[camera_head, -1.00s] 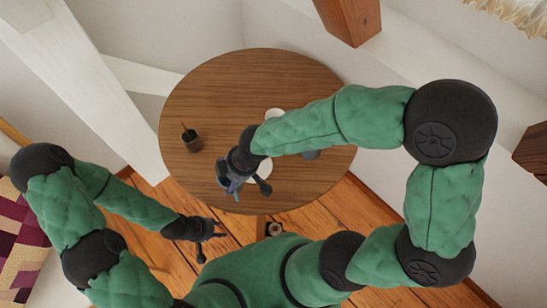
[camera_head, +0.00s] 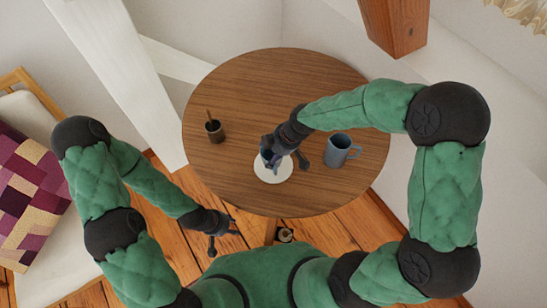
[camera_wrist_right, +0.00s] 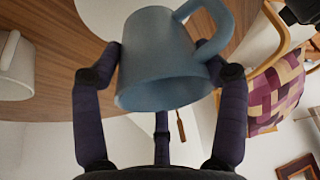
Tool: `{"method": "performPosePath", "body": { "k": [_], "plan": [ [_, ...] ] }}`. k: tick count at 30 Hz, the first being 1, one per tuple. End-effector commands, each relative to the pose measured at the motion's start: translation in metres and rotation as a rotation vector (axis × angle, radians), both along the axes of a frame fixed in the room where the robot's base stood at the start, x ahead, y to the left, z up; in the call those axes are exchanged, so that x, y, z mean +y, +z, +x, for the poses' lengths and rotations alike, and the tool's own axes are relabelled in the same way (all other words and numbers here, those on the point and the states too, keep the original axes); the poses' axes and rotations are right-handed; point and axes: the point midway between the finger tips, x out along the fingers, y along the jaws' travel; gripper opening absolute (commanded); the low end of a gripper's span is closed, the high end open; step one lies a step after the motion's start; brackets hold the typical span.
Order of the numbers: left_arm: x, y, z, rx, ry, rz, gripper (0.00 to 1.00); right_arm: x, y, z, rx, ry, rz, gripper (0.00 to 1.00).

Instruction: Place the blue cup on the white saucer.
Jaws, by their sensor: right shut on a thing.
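The blue cup (camera_wrist_right: 160,60) is between the two fingers of my right gripper (camera_wrist_right: 160,85) in the right wrist view, its handle at upper right. In the head view my right gripper (camera_head: 268,157) is over the white saucer (camera_head: 277,178) on the round table, shut on the cup and hiding most of it. I cannot tell whether the cup touches the saucer. My left gripper (camera_head: 228,227) is low, off the table's near left edge, apart from these things; its fingers are too small to judge.
On the wooden table (camera_head: 290,75), a blue-grey mug (camera_head: 341,151) stands right of the saucer and a dark cup holding a stick (camera_head: 214,131) stands left. A pale mug (camera_wrist_right: 15,65) shows at the left of the wrist view. A white timber brace (camera_head: 125,75) rises at left.

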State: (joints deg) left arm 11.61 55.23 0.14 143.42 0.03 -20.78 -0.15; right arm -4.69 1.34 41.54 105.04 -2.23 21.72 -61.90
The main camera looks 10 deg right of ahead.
Motion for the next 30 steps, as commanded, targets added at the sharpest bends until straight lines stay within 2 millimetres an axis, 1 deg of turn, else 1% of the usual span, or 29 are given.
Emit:
{"method": "performPosePath", "body": {
  "k": [5,7,12,13,15,21,25,26,27,28,30],
  "plan": [
    [0.0,-0.003,0.0,0.0,0.0,0.0,0.4,-0.004,-0.007,0.005,-0.001,-0.001,0.0,0.35],
    [0.0,-0.006,0.0,0.0,0.0,0.0,0.4,-0.007,-0.014,0.009,0.0,-0.002,0.0,0.35],
    [0.0,-0.014,0.0,0.0,0.0,0.0,0.4,-0.006,-0.039,0.009,0.002,-0.001,0.001,0.35],
    [0.0,-0.015,0.0,0.0,0.0,0.0,0.4,-0.006,-0.041,0.009,0.0,-0.001,0.0,0.35],
    [0.0,-0.015,0.0,0.0,0.0,0.0,0.4,-0.006,-0.044,0.009,-0.001,-0.001,0.0,0.35],
    [0.0,-0.014,0.0,0.0,0.0,0.0,0.4,-0.006,-0.042,0.009,-0.001,0.0,0.001,0.35],
    [0.0,-0.017,0.0,0.0,0.0,0.0,0.4,-0.006,-0.046,0.009,-0.001,0.0,0.001,0.35],
    [0.0,-0.016,0.0,0.0,0.0,0.0,0.4,-0.006,-0.045,0.009,0.0,0.0,0.0,0.82],
    [0.0,-0.016,0.0,0.0,0.0,0.0,0.4,-0.006,-0.045,0.009,0.0,0.0,0.0,0.93],
    [0.0,-0.016,0.0,0.0,0.0,0.0,0.4,-0.006,-0.045,0.009,0.0,0.0,0.0,0.98],
    [0.0,-0.016,0.0,0.0,0.0,0.0,0.4,-0.006,-0.045,0.009,0.0,0.0,0.0,0.98]
  ]
}}
